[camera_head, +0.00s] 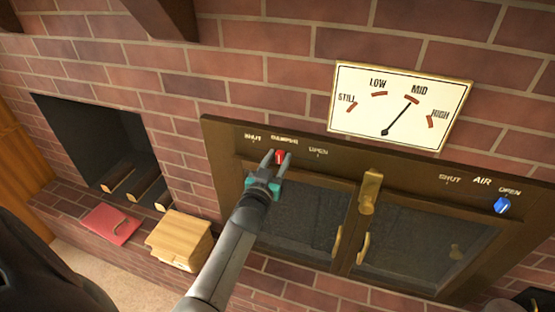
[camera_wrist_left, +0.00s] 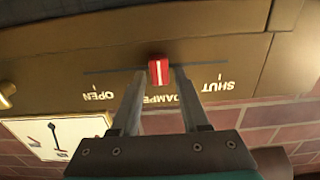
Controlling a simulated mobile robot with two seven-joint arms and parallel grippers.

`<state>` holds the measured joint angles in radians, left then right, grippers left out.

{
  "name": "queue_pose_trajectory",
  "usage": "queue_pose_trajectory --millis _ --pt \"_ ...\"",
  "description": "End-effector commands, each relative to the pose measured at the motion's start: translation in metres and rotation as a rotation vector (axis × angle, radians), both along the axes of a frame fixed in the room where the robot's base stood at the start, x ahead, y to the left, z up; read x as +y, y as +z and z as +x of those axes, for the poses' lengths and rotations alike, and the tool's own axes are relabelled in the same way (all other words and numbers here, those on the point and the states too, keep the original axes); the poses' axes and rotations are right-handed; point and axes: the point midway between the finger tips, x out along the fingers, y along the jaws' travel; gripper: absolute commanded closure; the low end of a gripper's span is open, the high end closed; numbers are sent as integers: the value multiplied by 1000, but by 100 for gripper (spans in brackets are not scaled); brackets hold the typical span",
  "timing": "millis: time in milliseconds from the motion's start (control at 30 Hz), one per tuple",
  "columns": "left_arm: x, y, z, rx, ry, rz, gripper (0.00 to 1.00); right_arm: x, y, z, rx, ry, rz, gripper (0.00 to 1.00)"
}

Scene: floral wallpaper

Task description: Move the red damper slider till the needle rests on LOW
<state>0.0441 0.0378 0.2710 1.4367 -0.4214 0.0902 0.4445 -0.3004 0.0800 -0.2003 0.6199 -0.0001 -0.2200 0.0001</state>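The red damper slider (camera_head: 280,157) sits about midway along its slot between SHUT and OPEN on the brown stove front; it also shows in the left wrist view (camera_wrist_left: 159,71). My left gripper (camera_head: 277,158) has its two fingers on either side of the slider. In the left wrist view the fingertips (camera_wrist_left: 159,74) stand apart, with small gaps showing beside the slider. The white gauge (camera_head: 352,122) hangs above the stove. Its black needle (camera_head: 400,115) points at the MID mark, to the right of LOW. My right gripper is not in view.
A blue air slider (camera_head: 502,205) sits near OPEN at the right. A brass latch (camera_head: 369,192) and handles stand out from the glass doors below. A wooden box (camera_head: 180,238) and a red book-like item (camera_head: 110,225) lie on the brick ledge beside a log recess.

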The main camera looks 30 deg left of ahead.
Motion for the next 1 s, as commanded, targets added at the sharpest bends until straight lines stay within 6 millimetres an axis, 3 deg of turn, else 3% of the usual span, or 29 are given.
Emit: queue_pose_trajectory --millis 33,367,1000 --pt "0 0 0 0 0 0 62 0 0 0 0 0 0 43" --pt "0 0 0 0 0 0 99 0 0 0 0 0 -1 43" --pt "0 0 0 1 0 0 100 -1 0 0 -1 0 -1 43"
